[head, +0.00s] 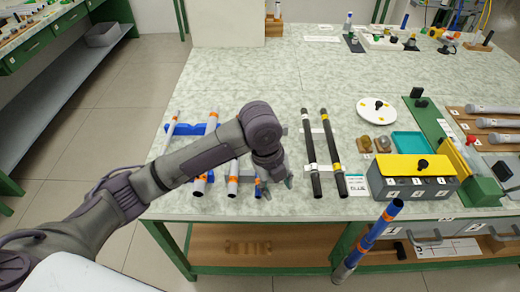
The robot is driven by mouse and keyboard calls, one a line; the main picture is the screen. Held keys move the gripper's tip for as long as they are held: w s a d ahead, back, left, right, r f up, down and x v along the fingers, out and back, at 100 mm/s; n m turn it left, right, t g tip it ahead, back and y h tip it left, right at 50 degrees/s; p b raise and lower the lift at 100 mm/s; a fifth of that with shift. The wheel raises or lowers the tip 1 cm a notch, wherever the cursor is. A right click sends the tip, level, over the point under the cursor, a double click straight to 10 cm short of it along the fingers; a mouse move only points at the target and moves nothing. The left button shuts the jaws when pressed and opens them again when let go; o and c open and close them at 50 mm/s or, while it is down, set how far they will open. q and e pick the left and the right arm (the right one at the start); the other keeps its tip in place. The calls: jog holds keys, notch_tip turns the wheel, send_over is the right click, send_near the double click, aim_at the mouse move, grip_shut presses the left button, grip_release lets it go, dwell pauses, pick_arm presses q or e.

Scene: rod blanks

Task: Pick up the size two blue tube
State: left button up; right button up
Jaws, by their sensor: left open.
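Several pale tubes with orange bands and blue ends lie on the left part of the table, such as one tube (212,122) on a blue rest and another tube (233,186) beside my arm. A short tube end with blue (257,189) shows next to my left gripper (274,178). That gripper is open and points down, close to this end; whether they touch I cannot tell. I cannot read sizes on the tubes. My right gripper is not in view.
Two black rods (309,150) lie right of my left gripper. Further right are a white disc (376,110), a teal tray (408,143) and a grey box with a yellow top (398,165). The table's back middle (245,75) is clear.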

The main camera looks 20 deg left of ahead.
pick_arm(q)
jog(key=w+a+r+m+y, duration=0.2)
jog(key=w+a+r+m, duration=0.3)
jog(key=a+r, duration=0.3)
send_over(258, 181)
jog(key=shift+g, duration=0.4)
jog(key=f, duration=0.7)
jog(key=shift+w+a+f, duration=0.15)
jog(key=shift+w, duration=0.05)
jog(key=shift+s+d+f, duration=0.1)
jog(key=shift+s+f, duration=0.05)
jog(key=shift+f, duration=1.3)
jog(key=shift+s+d+f, duration=0.1)
jog(key=shift+f, duration=1.35)
grip_shut()
